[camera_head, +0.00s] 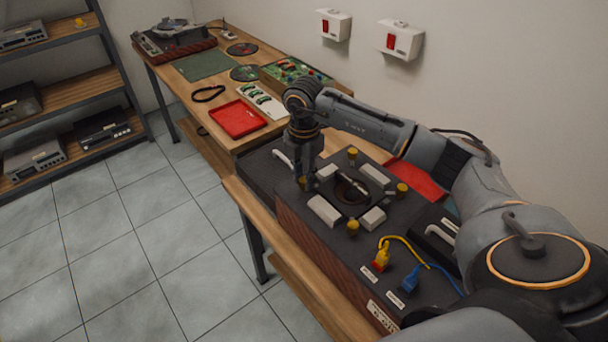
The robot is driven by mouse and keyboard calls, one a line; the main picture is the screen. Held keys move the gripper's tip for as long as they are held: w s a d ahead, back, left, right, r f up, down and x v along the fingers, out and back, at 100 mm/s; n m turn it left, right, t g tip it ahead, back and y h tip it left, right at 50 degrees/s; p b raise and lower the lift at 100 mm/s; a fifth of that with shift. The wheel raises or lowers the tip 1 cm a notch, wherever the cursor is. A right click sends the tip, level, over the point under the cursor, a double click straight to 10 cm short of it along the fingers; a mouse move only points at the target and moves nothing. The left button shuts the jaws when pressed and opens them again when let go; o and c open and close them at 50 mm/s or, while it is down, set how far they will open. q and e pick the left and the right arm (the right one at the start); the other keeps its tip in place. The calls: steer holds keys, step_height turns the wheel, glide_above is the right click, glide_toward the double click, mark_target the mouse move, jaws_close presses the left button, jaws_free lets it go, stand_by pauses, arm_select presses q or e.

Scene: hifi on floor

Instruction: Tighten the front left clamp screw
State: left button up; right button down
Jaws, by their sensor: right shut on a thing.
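A dark deck box with a wooden side (320,255) stands on the workbench. On its top, a round opening (352,190) is ringed by pale blocks and brass-coloured clamp screws. Three of these show clear: the far screw (352,153), the right screw (402,189) and the near screw (352,228). My right gripper (304,180) points down at the left of the ring. It is shut on the left clamp screw, which its fingers mostly hide. My left gripper is not in view.
A yellow plug (381,257) and a blue plug (411,278) with cables stand on the deck's near right. A red tray (238,118), a pale strip (262,101) and a circuit board (292,72) lie beyond. Shelves (60,95) stand left; the tiled floor (130,235) is clear.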

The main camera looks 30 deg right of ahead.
mark_target(304, 179)
steer(key=shift+m, duration=1)
steer(key=c, duration=1.1)
jaws_free()
step_height(304, 179, up, 12)
steer(key=shift+f, duration=0.1)
